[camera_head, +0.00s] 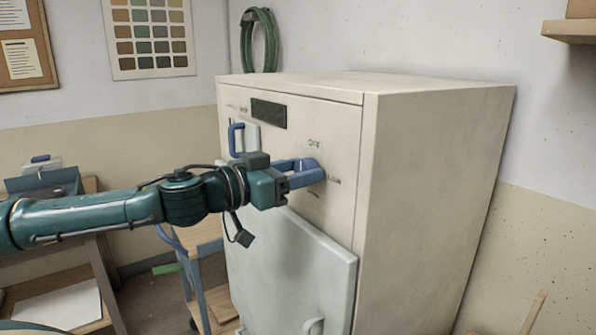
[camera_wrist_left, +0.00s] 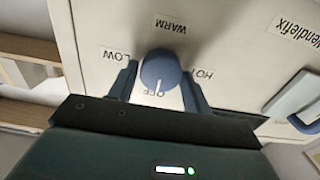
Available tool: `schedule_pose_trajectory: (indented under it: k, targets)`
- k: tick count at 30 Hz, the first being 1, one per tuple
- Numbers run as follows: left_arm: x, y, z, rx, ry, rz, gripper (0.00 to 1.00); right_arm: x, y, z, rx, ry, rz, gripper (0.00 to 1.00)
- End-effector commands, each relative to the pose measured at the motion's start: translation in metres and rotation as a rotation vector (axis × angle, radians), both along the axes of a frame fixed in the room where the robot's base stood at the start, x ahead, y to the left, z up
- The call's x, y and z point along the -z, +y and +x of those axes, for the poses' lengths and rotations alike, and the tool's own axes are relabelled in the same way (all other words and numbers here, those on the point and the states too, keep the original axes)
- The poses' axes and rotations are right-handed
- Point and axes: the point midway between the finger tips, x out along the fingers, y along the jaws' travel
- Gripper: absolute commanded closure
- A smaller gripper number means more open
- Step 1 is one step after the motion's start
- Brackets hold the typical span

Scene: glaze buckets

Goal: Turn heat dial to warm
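The blue round heat dial (camera_wrist_left: 160,70) is on the cream front panel in the left wrist view, with labels LOW, WARM, HOT and OFF around it. Its white mark points toward the OFF label. My left gripper (camera_wrist_left: 158,76) has one blue finger on each side of the dial, with a strip of panel visible between each finger and the dial. It is open around the dial. In the head view my left gripper (camera_head: 309,171) is at the panel below the OFF label, and its fingers mostly hide the dial. My right gripper is not in view.
The dial belongs to a large cream cabinet (camera_head: 430,180). A pale door (camera_head: 300,265) with a handle is below the dial. A blue handle (camera_head: 237,140) and a dark display (camera_head: 268,113) are up and left on the panel. A wooden cart (camera_head: 203,235) stands to the left.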

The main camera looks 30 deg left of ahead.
Motion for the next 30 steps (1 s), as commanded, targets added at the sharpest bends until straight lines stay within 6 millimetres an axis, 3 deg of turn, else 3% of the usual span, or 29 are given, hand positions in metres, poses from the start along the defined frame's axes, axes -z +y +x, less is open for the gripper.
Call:
schedule_pose_trajectory:
  k: [10, 20, 30]
  targets:
    - [0.0001, 0.0002, 0.0001, 0.000, 0.000, 0.000, 0.79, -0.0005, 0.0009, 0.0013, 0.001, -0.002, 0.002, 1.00]
    - [0.0005, -0.0001, 0.0001, 0.000, -0.019, 0.046, 0.79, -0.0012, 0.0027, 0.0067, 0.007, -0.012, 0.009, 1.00]
    - [0.0006, -0.0013, -0.0004, 0.000, -0.113, 0.268, 0.79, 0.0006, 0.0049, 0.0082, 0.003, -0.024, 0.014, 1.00]
